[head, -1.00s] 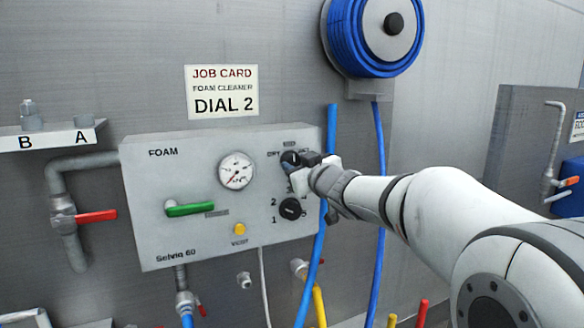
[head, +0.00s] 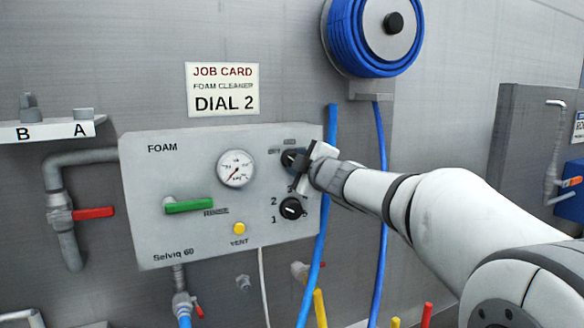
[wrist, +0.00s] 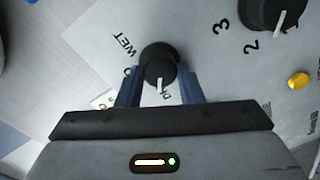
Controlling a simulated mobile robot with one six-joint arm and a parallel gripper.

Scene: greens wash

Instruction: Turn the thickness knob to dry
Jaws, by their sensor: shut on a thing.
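The thickness knob (head: 290,160) is a round black knob at the upper right of the grey foam panel (head: 150,225). My gripper (head: 298,163) is shut on it from the right and hides part of it. In the wrist view the knob (wrist: 158,58) sits between the two blue fingers of my gripper (wrist: 160,84). Its white pointer line points down in that view, toward a label starting with D that is partly hidden. The WET label (wrist: 123,43) is at upper left there. Another label at the left finger is mostly covered.
A second black numbered dial (head: 291,208) sits just below. The panel also has a gauge (head: 236,169), a green lever (head: 190,206) and a yellow vent button (head: 239,229). A blue hose (head: 322,215) hangs close to my wrist.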

